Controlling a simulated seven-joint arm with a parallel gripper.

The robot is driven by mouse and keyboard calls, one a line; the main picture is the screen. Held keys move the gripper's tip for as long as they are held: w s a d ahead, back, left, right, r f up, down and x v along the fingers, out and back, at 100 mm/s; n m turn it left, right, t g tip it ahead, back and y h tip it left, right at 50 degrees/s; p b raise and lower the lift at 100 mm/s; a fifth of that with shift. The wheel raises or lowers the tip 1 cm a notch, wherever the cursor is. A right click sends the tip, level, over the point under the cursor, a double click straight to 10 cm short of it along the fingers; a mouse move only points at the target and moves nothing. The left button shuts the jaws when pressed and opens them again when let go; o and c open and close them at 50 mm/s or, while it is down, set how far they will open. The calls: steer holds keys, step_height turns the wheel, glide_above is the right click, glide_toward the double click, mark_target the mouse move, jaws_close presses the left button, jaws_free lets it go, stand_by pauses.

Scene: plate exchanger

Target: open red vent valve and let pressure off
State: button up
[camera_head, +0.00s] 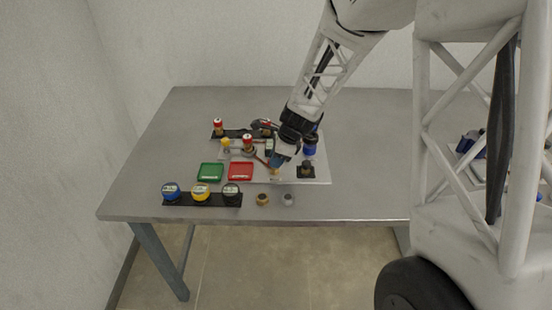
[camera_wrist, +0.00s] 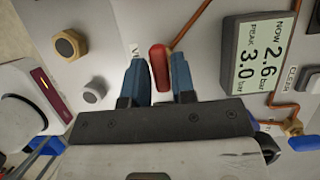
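The red valve handle (camera_wrist: 159,66) is a short rounded lever on the pale panel, in the upper middle of the wrist view. My gripper (camera_wrist: 159,70) has one blue finger on each side of it. The gaps at the fingertips are too small to tell whether the fingers press on the handle. A grey gauge display (camera_wrist: 258,62) right of the handle reads NOW 2.6 bar and PEAK 3.0 bar. In the head view my gripper (camera_head: 277,164) points down over the panel (camera_head: 318,170), and it hides the handle there.
A brass nut-like fitting (camera_wrist: 69,45) and a grey cap (camera_wrist: 94,90) sit left of the handle. Copper pipe (camera_wrist: 192,22) runs nearby. Green (camera_head: 210,172) and red (camera_head: 241,172) trays lie left of my gripper. The table's back left (camera_head: 200,103) is clear.

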jaws_close()
steer(key=shift+n, duration=0.5)
steer(key=n+g, duration=0.1)
steer(key=n, duration=0.1)
steer(key=shift+w+n, duration=0.1)
steer(key=shift+n, duration=0.2)
steer(key=n+g, duration=0.1)
steer(key=n, duration=0.1)
steer(key=n+g, duration=0.1)
steer(key=n, duration=0.1)
steer(key=shift+a+n+h, duration=0.1)
steer(key=shift+n+h, duration=0.2)
steer(key=shift+h, duration=0.1)
steer(key=n+h, duration=0.1)
steer(key=n, duration=0.1)
steer(key=n+g, duration=0.1)
steer(key=n, duration=0.2)
steer(key=shift+h, duration=0.4)
steer(key=n+h, duration=0.1)
steer(key=n, duration=0.3)
steer(key=shift+a+n+g+h, duration=0.1)
steer(key=shift+n+g+h, duration=0.2)
steer(key=shift+h, duration=0.1)
